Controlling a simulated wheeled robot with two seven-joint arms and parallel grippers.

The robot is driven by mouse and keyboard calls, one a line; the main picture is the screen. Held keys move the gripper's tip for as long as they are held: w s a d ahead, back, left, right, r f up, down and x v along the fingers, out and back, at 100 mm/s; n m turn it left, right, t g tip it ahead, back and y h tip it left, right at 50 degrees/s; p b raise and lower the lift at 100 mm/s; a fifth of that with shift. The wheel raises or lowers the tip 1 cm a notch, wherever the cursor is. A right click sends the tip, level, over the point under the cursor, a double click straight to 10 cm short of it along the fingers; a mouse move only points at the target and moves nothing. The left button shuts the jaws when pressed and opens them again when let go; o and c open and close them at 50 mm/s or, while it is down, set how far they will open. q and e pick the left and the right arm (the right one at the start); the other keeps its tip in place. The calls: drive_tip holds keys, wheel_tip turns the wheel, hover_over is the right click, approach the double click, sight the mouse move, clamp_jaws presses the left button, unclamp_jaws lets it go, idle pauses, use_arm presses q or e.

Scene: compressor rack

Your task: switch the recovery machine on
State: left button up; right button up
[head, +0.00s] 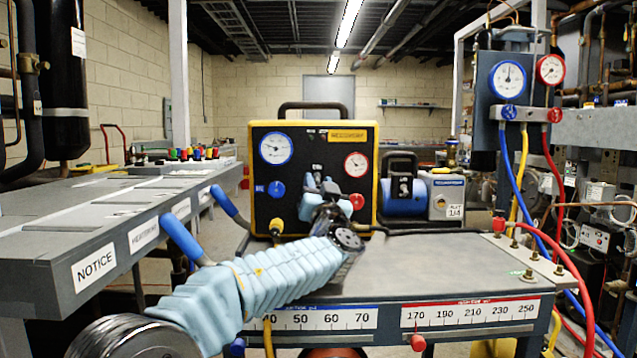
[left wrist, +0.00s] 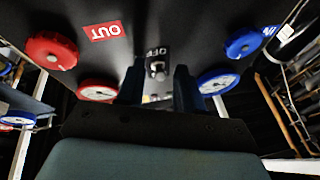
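The recovery machine (head: 312,133) is a yellow-framed box with a black front panel, a top handle, a blue-rimmed and a red-rimmed gauge, and a blue and a red knob. My left gripper (head: 322,192) is in front of the panel's middle. In the left wrist view the panel appears upside down, and a small metal toggle switch (left wrist: 158,73) with an OFF label (left wrist: 157,52) shows between the fingers of the left gripper (left wrist: 158,80). The fingers are apart on either side of the switch; contact and lever position cannot be told. My right gripper is not in view.
A grey bench (head: 440,262) with scale strips stands in front. A gauge manifold (head: 509,85) with blue, yellow and red hoses hangs at the right. A blue pump (head: 403,190) sits right of the machine. A grey counter (head: 75,240) with a NOTICE label fills the left.

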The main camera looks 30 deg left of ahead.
sight(316, 177)
use_arm(q)
clamp_jaws()
drive_tip(key=shift+r, duration=0.1)
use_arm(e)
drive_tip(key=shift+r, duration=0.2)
use_arm(q)
drive_tip(key=shift+r+g+h+p, duration=0.45)
drive_tip(key=shift+g+h+p, duration=0.25)
drive_tip(key=shift+p, duration=0.3)
wheel_tip(316, 177, up, 2)
drive_tip(key=m+g+h+p, duration=0.1)
drive_tip(key=g+h+p, duration=0.2)
drive_tip(key=p, duration=0.6)
drive_tip(key=shift+d+g, duration=0.1)
drive_tip(key=shift+g, duration=0.5)
drive_tip(key=shift+g+h+p, duration=0.7)
drive_tip(key=shift+g+p, duration=0.1)
drive_tip(key=shift+p, duration=0.15)
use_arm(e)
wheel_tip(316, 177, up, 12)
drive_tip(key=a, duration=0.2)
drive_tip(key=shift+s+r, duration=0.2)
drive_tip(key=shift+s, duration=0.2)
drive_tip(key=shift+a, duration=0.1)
